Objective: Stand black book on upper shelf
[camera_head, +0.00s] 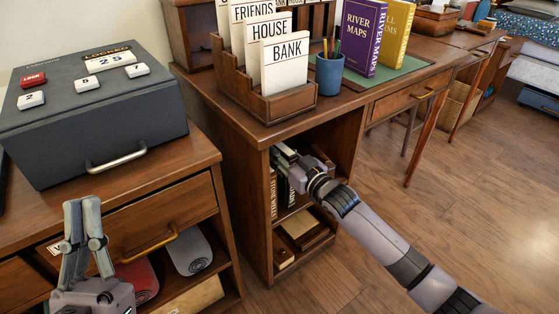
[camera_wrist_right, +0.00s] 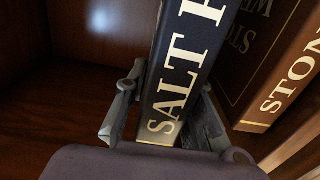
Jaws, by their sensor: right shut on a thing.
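The black book (camera_wrist_right: 190,70), lettered "SALT R…", sits between the fingers of my right gripper (camera_wrist_right: 160,120), which is shut on it. The book leans slightly in the right wrist view, and its lower end is near the fingers. In the head view my right gripper (camera_head: 285,160) reaches into the upper shelf compartment of the wooden desk (camera_head: 240,190), where the arm and gripper hide most of the held book. My left gripper (camera_head: 82,205) is at the lower left, empty, fingers pointing up and close together; it looks shut.
A brown book (camera_wrist_right: 275,85) lettered "STON…" stands close right of the held book. Dark free space lies to its left. Flat items (camera_head: 300,230) lie on the shelf below. A card holder (camera_head: 290,103), blue cup (camera_head: 328,75) and purple book (camera_head: 361,38) stand on the desktop.

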